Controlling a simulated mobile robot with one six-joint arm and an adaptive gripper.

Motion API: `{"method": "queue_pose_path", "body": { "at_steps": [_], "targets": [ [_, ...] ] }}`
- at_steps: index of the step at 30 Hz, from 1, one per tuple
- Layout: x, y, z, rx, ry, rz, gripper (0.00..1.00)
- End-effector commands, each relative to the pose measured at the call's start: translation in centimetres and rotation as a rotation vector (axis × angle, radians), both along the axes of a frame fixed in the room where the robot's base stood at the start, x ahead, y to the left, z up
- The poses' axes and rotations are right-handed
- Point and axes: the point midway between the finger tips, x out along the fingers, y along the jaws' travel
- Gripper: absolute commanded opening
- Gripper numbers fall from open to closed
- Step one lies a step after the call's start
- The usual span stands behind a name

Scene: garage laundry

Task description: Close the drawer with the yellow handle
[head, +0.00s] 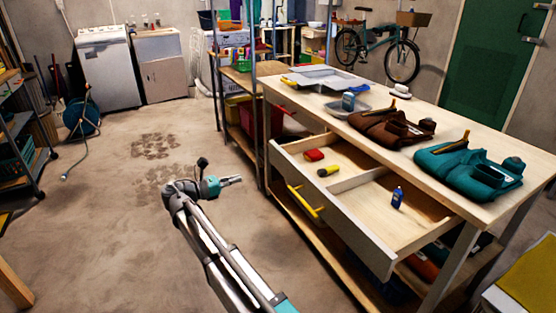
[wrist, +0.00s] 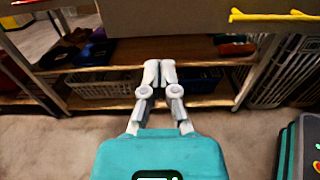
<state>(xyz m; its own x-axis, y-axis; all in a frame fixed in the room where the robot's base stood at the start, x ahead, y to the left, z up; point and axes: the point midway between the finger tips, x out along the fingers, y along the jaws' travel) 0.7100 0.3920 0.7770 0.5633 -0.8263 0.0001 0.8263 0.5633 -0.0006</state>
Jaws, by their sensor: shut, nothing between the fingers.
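The drawer (head: 335,220) under the wooden workbench is pulled out, its inside showing. Its yellow handle (head: 305,201) is on the front panel. In the wrist view the drawer front (wrist: 190,18) spans the top edge, with the yellow handle (wrist: 272,15) at the upper right. My gripper (head: 236,180) is in front of the drawer, to the left of the handle in the head view, apart from it. Its fingers also show in the wrist view (wrist: 159,66), shut and empty, pointing toward the space below the drawer front.
The drawer holds a red item (head: 314,155), a yellow and black flashlight (head: 328,171) and a blue bottle (head: 397,197). Tool bags and trays sit on the workbench top (head: 340,108). A lower shelf with baskets (wrist: 105,90) lies below.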

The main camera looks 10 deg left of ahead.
Motion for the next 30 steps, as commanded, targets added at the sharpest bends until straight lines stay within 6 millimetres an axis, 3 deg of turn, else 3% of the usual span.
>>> {"method": "queue_pose_path", "body": {
  "at_steps": [20, 30],
  "targets": [
    [0.2, -0.3, 0.0, 0.0, 0.0, -0.001, 0.0],
    [1.9, -2.9, 0.0, 0.0, 0.0, -0.003, 0.0]
  ]
}}
